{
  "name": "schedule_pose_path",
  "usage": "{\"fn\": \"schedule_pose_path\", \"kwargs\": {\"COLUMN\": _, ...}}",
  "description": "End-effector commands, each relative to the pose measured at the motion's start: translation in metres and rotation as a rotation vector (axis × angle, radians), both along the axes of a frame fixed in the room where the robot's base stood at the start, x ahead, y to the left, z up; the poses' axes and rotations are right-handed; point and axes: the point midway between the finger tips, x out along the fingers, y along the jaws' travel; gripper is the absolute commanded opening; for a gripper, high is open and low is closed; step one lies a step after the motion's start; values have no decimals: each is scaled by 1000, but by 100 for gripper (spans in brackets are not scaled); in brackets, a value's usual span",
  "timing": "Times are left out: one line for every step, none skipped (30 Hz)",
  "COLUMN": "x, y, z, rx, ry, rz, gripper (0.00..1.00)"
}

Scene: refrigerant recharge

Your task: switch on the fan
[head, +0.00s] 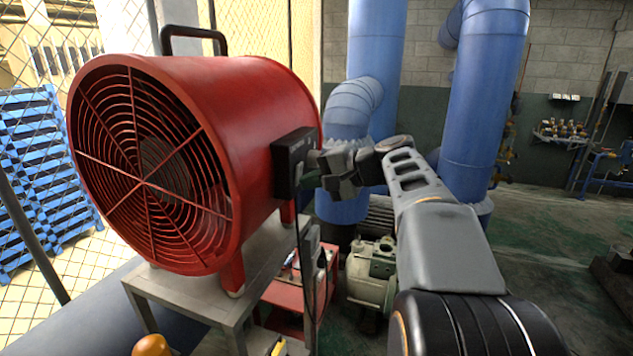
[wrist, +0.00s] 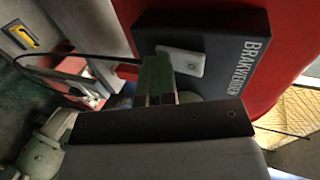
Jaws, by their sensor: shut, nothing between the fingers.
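The red drum fan (head: 215,110) stands on a metal stand, with its round wire grille facing left. A black switch box (head: 290,160) is fixed to its right side. In the wrist view the box (wrist: 225,30) carries white lettering and a small light-grey plate or switch (wrist: 190,62). My gripper (head: 312,168) is at the box's outer face from the right. In the wrist view its shut, empty fingers (wrist: 157,75) overlap the plate's left edge. I cannot tell whether they touch it. The fingers hide part of the plate.
The metal stand (head: 185,292) holds the fan above a red machine and a greenish pump (head: 371,275). Large blue pipes (head: 484,90) rise behind my arm. A chain-link fence and blue pallets (head: 40,170) are on the left.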

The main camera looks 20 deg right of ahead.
Motion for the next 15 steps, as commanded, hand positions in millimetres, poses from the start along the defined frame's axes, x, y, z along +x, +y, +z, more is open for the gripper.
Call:
{"fn": "schedule_pose_path", "kwargs": {"x": 0, "y": 0, "z": 1, "rx": 0, "ry": -1, "rz": 1, "gripper": 0}}
{"fn": "schedule_pose_path", "kwargs": {"x": 0, "y": 0, "z": 2, "rx": 0, "ry": -1, "rz": 1, "gripper": 0}}
{"fn": "schedule_pose_path", "kwargs": {"x": 0, "y": 0, "z": 3, "rx": 0, "ry": -1, "rz": 0, "gripper": 0}}
{"fn": "schedule_pose_path", "kwargs": {"x": 0, "y": 0, "z": 4, "rx": 1, "ry": -1, "rz": 0, "gripper": 0}}
{"fn": "schedule_pose_path", "kwargs": {"x": 0, "y": 0, "z": 6, "rx": 0, "ry": -2, "rz": -1, "gripper": 0}}
{"fn": "schedule_pose_path", "kwargs": {"x": 0, "y": 0, "z": 7, "rx": 0, "ry": -2, "rz": -1, "gripper": 0}}
{"fn": "schedule_pose_path", "kwargs": {"x": 0, "y": -1, "z": 9, "rx": 0, "ry": -2, "rz": -1, "gripper": 0}}
{"fn": "schedule_pose_path", "kwargs": {"x": 0, "y": 0, "z": 10, "rx": 0, "ry": -3, "rz": -1, "gripper": 0}}
{"fn": "schedule_pose_path", "kwargs": {"x": 0, "y": 0, "z": 12, "rx": 0, "ry": -3, "rz": -2, "gripper": 0}}
{"fn": "schedule_pose_path", "kwargs": {"x": 0, "y": 0, "z": 14, "rx": 1, "ry": -4, "rz": -2, "gripper": 0}}
{"fn": "schedule_pose_path", "kwargs": {"x": 0, "y": 0, "z": 15, "rx": 1, "ry": -4, "rz": -2, "gripper": 0}}
{"fn": "schedule_pose_path", "kwargs": {"x": 0, "y": 0, "z": 16, "rx": 0, "ry": -3, "rz": -2, "gripper": 0}}
{"fn": "schedule_pose_path", "kwargs": {"x": 0, "y": 0, "z": 17, "rx": 1, "ry": -2, "rz": -2, "gripper": 0}}
{"fn": "schedule_pose_path", "kwargs": {"x": 0, "y": 0, "z": 17, "rx": 1, "ry": -2, "rz": -2, "gripper": 0}}
{"fn": "schedule_pose_path", "kwargs": {"x": 0, "y": 0, "z": 18, "rx": 1, "ry": -2, "rz": -2, "gripper": 0}}
